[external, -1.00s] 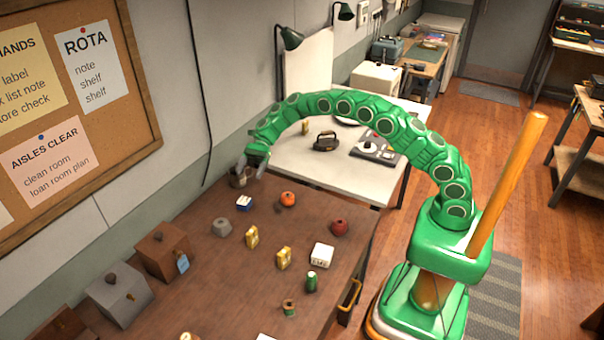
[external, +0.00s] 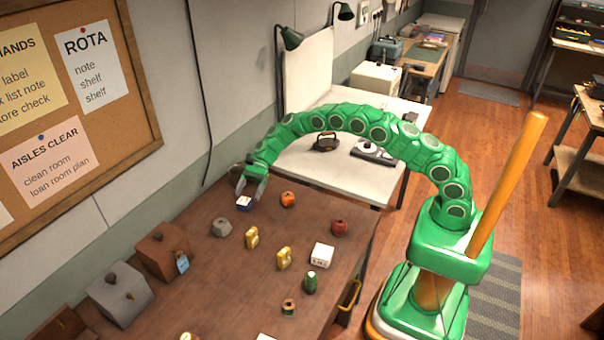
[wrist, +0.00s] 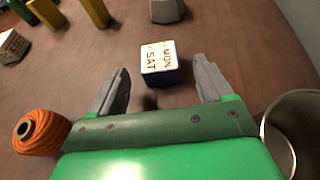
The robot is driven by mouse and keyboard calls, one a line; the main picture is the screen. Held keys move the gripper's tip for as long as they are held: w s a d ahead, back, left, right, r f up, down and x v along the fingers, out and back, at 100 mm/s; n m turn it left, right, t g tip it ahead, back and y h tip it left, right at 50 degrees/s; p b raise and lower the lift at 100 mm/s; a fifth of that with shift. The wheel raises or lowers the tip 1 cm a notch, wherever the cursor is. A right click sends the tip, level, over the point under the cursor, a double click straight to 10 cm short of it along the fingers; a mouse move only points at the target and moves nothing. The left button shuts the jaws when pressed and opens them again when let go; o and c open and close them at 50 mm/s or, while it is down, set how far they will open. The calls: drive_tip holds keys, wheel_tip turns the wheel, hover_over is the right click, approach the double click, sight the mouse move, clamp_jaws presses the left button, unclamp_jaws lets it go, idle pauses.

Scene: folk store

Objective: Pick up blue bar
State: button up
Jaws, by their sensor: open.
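The blue bar (external: 243,203) is a small block with blue sides and a white top, lying on the brown bench. In the wrist view the blue bar (wrist: 160,64) shows a white face with dark lettering reading "MON" and "SAT". My gripper (external: 249,192) is open just above and behind it. In the wrist view the two grey fingers of my gripper (wrist: 162,75) stand apart, with the bar between and slightly beyond them. There is a visible gap to the bar on both sides, and nothing is held.
An orange wound ball (wrist: 38,133) lies left in the wrist view, and a metal cup (wrist: 297,122) stands close at right. A grey weight (external: 222,228), yellow tins (external: 252,238), a red item (external: 339,227) and a white box (external: 321,255) stand on the bench.

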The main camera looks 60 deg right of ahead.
sight(244, 200)
drive_tip(key=shift+x, duration=2.5)
drive_tip(key=c, duration=1)
